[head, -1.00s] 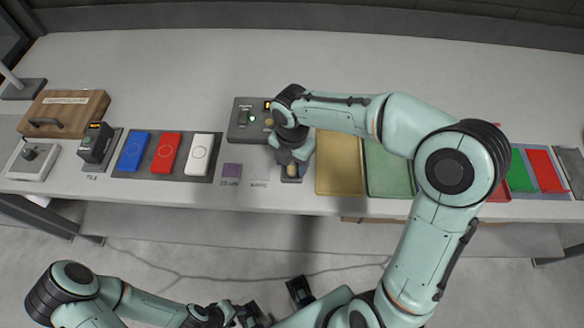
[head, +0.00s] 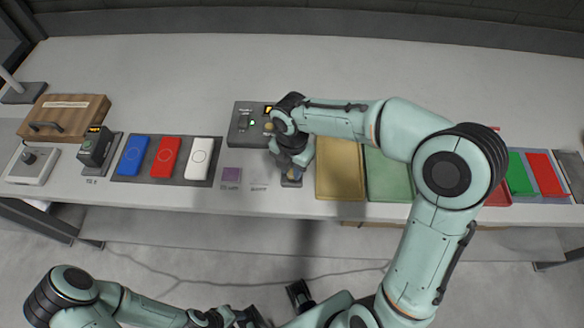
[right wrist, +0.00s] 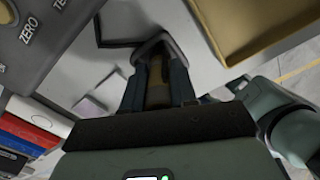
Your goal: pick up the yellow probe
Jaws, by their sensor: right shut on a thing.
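In the head view my right gripper (head: 291,170) is over the front of the bench, at a small dark holder (head: 291,183) just left of the yellow tray. In the right wrist view its two dark fingers (right wrist: 157,88) are closed on the sides of a dull yellow-brown piece, the yellow probe (right wrist: 157,94). The probe is mostly hidden by the hand in the head view, and I cannot tell whether it is clear of its holder. My left gripper (head: 246,317) is low at the bottom edge, away from the bench, partly cut off; its jaw opening is unclear.
A grey control box (head: 246,122) with a green light stands just behind and left of the right hand. Blue, red and white blocks lie on a dark mat (head: 118,171) to the left. The yellow tray (head: 340,170) and a green tray (head: 388,172) lie close on the right.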

